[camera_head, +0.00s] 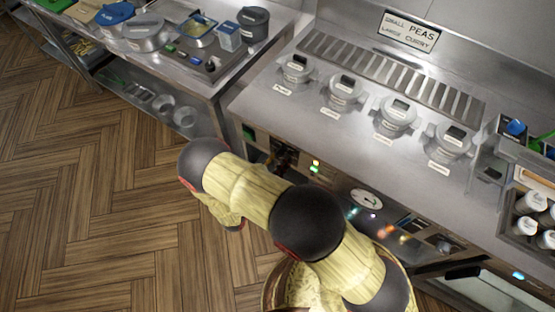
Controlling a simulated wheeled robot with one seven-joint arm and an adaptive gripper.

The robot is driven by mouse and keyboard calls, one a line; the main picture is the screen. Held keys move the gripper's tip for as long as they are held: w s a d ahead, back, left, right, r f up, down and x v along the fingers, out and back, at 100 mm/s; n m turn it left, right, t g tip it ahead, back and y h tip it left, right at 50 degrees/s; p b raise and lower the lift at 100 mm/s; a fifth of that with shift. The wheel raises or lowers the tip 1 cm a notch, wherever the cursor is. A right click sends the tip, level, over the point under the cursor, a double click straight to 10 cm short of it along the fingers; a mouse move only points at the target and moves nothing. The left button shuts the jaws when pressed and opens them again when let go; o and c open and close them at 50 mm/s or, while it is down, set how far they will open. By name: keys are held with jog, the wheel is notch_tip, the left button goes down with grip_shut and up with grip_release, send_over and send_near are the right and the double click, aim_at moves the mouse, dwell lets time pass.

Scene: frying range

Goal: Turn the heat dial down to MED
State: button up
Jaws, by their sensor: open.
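The range's front panel (335,183) runs below the worktop edge. My arm crosses in front of its left part. Past the arm, small dark parts that look like my gripper (283,157) sit close against this panel, beside a brownish shape. They are small and in shadow; the gripper is open, but I cannot tell whether it touches or surrounds a dial. The heat dial and its MED mark cannot be made out. Green and red lights (315,166) glow just right of the gripper. A round white gauge (366,199) sits farther right on the panel.
Several lidded grey pots (343,92) stand on the steel worktop (290,112) above. A sign (410,30) hangs behind. A side counter (195,75) with pans is at upper left. A rack of white cups (531,202) is at right. The wooden floor (90,200) at left is clear.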

dwell(0.3)
jog(key=v, duration=1.2)
jog(key=shift+f, duration=0.1)
